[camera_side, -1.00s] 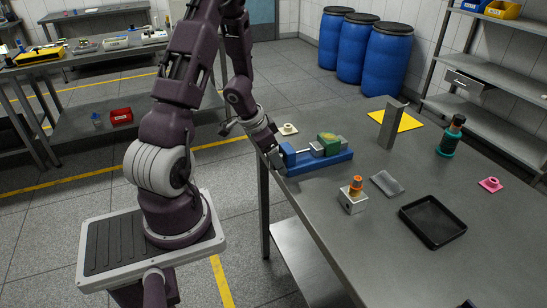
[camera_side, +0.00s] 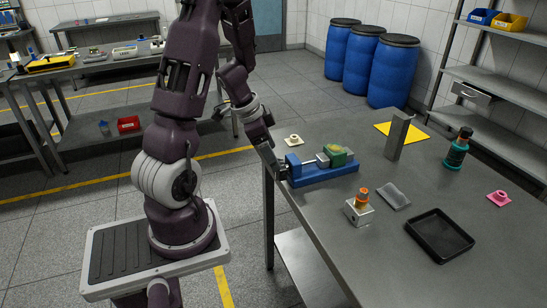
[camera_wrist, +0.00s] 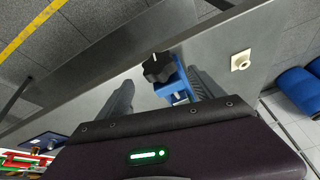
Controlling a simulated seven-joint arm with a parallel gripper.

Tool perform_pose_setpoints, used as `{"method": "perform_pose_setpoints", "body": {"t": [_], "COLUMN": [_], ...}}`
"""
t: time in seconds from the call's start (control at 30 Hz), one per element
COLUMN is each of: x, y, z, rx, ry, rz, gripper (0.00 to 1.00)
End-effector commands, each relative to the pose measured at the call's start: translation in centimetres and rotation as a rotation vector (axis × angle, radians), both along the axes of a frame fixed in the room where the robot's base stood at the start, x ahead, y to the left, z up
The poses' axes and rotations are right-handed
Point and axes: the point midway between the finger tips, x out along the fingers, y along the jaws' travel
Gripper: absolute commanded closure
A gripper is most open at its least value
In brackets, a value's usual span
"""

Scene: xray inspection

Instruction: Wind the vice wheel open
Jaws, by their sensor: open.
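The blue vice (camera_side: 322,173) lies on the near left part of the grey table, with a green and yellow piece (camera_side: 338,152) at its jaw end. In the wrist view the vice's black lobed wheel (camera_wrist: 158,68) is seen, with a pale mark on its rim and part of the blue body (camera_wrist: 178,84) behind it. My gripper (camera_wrist: 160,92) is open, its two grey fingers apart on either side of the wheel in the picture. In the side view my gripper (camera_side: 278,172) is at the vice's left end and hides the wheel. I cannot tell whether the fingers touch it.
A cream flanged part (camera_side: 294,140) lies behind the vice. An upright grey block (camera_side: 397,135) stands by a yellow sheet (camera_side: 415,142). A metal block with an orange knob (camera_side: 362,200), a grey pad (camera_side: 394,197) and a black tray (camera_side: 440,252) lie in front.

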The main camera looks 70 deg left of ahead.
Motion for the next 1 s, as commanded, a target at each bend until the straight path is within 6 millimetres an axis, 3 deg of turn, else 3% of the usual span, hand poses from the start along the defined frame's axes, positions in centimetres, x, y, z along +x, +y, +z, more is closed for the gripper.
{"method": "perform_pose_setpoints", "body": {"t": [0.3, 0.5, 0.6, 0.7, 1.0], "x": [0.3, 0.0, -0.1, -0.2, 1.6], "y": [1.1, 1.7, 1.8, 1.8, 0.4], "z": [-0.4, -0.5, -0.4, -0.5, -4.9], "rx": [0.489, 0.833, 0.952, 1.013, 1.026], "ry": [-0.145, -0.309, -0.372, -0.404, -0.412], "rz": [-1.414, -2.206, -2.436, -2.545, -2.57], "gripper": [0.23, 0.23, 0.23, 0.23, 0.23]}}
